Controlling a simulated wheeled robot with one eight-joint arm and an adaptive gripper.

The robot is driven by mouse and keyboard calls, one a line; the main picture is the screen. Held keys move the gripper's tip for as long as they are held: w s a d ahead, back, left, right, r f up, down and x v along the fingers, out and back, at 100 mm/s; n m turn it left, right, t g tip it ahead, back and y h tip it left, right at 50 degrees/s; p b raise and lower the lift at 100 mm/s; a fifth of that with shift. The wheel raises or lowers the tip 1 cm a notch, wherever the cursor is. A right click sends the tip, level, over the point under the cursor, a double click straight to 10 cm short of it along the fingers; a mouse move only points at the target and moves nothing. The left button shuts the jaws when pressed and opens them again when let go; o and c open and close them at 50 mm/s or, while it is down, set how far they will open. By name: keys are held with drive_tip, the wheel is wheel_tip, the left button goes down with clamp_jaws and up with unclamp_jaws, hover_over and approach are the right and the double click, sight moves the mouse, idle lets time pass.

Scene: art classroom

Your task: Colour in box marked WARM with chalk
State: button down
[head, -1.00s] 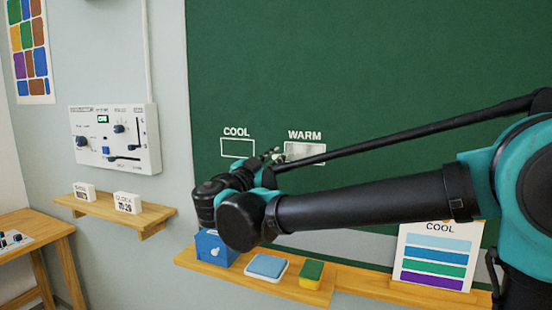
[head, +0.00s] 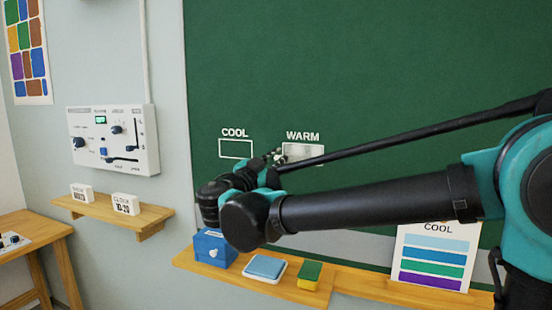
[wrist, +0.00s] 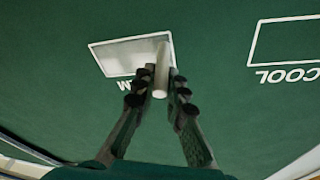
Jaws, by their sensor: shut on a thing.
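The WARM box (head: 298,149) is a white outline on the green chalkboard (head: 370,70), under its label. Its inside looks pale with chalk, in uneven patches. In the wrist view the WARM box (wrist: 125,55) appears upside down, with pale fill across much of it. My gripper (wrist: 157,88) is shut on a white chalk stick (wrist: 161,72), whose far end overlaps the right part of the box in that view. I cannot tell if the tip touches the board. In the head view my gripper (head: 275,156) is at the box's left edge, and the chalk is hard to make out.
The empty COOL box (head: 236,149) is left of WARM. The ledge (head: 330,300) below holds a blue box (head: 213,248), a blue pad (head: 265,267), a green-yellow eraser (head: 310,275) and a COOL colour card (head: 433,257). A control panel (head: 113,138) hangs on the left wall.

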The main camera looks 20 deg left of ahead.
drive_tip(key=shift+d, duration=0.4)
drive_tip(key=shift+d, duration=0.15)
drive_tip(key=shift+d, duration=0.7)
drive_tip(key=shift+d, duration=0.15)
drive_tip(key=shift+s+d, duration=0.1)
drive_tip(key=shift+d, duration=0.7)
drive_tip(key=shift+d, duration=0.1)
drive_tip(key=shift+s+d, duration=0.1)
drive_tip(key=shift+d, duration=0.55)
